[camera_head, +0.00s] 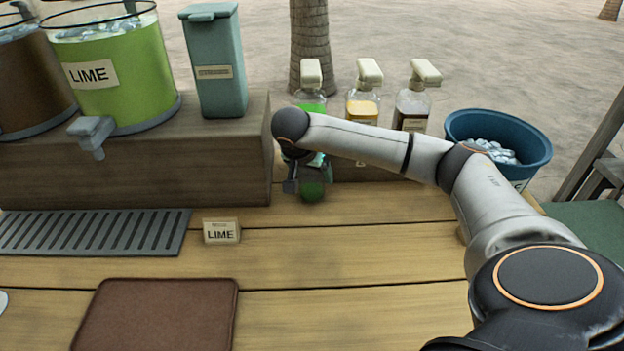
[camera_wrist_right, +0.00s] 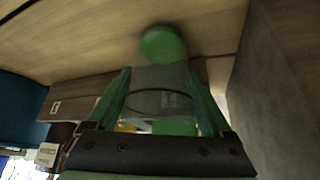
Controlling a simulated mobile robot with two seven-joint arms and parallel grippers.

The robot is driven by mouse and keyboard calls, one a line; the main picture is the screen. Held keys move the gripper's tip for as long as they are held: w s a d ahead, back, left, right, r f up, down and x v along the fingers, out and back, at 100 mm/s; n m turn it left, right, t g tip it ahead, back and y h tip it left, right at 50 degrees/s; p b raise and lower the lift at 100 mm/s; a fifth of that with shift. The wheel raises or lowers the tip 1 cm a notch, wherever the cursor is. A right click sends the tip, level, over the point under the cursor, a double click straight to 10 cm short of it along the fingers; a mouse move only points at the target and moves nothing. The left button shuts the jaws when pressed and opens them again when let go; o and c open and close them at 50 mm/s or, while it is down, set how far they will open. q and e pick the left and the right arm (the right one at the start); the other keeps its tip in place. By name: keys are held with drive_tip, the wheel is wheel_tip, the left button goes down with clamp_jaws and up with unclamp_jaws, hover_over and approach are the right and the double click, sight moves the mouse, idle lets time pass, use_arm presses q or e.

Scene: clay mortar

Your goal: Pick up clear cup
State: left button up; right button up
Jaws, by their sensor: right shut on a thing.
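The clear cup (camera_wrist_right: 160,80) is between the two green fingers of my right gripper (camera_wrist_right: 165,100) in the right wrist view. Its rim is toward the wrist and its round green end is toward the wooden counter. In the head view my right gripper (camera_head: 308,183) is shut on the cup, whose green lower end (camera_head: 313,191) shows just below the fingers, in front of the bottle shelf. The cup is blurred, and whether it touches the counter cannot be told. My left gripper is not in view.
A wooden ledge (camera_head: 150,170) with a lime dispenser (camera_head: 125,75) stands left of the gripper. Pump bottles (camera_head: 362,103) stand behind my right arm, and a blue ice bucket (camera_head: 540,160) is at the right.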

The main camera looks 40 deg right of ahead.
drive_tip(key=c, duration=0.5)
drive_tip(key=shift+r, duration=0.15)
